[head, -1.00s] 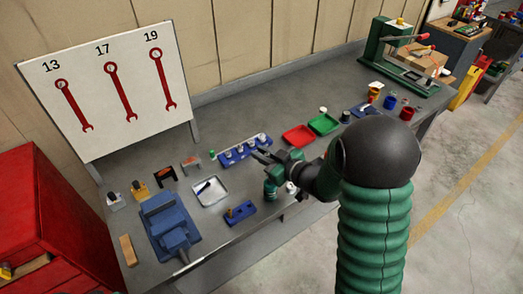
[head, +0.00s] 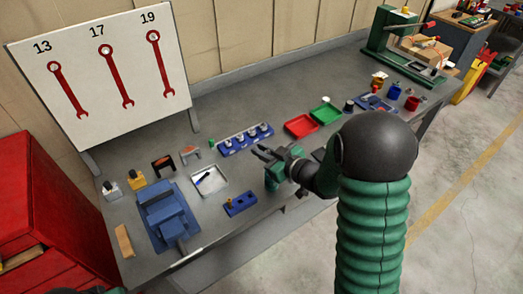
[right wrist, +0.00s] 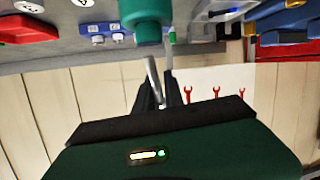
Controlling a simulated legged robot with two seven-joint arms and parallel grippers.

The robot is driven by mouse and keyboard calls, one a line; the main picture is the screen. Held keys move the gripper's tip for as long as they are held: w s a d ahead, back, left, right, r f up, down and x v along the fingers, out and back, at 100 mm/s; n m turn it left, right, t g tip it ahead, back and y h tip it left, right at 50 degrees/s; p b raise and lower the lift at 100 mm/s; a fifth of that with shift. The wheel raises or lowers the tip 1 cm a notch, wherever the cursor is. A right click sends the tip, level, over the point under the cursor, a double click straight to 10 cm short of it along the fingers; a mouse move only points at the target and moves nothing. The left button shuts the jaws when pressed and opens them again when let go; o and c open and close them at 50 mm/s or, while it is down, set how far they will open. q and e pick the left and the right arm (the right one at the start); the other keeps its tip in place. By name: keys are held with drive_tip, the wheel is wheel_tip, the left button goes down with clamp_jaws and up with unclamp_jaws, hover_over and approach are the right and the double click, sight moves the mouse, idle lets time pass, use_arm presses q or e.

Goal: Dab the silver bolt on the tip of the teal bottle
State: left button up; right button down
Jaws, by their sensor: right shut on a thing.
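The teal bottle (head: 272,181) stands near the bench's front edge, just below my right gripper in the head view, partly covered by it. In the right wrist view, which is upside down, the bottle (right wrist: 146,14) is at the top, its narrower end pointing down the picture. My right gripper (head: 264,152) is shut on a slim silver piece, seemingly the silver bolt (right wrist: 154,78), between its dark fingers. The bolt lies close to the bottle's tip in the wrist picture; I cannot tell whether they touch.
A blue rack (head: 231,149) with several bolts lies behind the gripper. A metal tray (head: 222,186) and a blue block (head: 241,205) lie left and in front. Red (head: 300,126) and green (head: 325,112) trays sit to the right. A blue vise (head: 165,215) stands at left.

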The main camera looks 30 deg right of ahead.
drive_tip(key=shift+s+a+f+b, duration=0.1)
drive_tip(key=shift+f+b, duration=0.3)
drive_tip(key=shift+f, duration=0.15)
idle(1.2)
drive_tip(key=shift+r, duration=0.1)
wheel_tip(320, 180, up, 7)
drive_tip(key=p, duration=0.6)
idle(0.3)
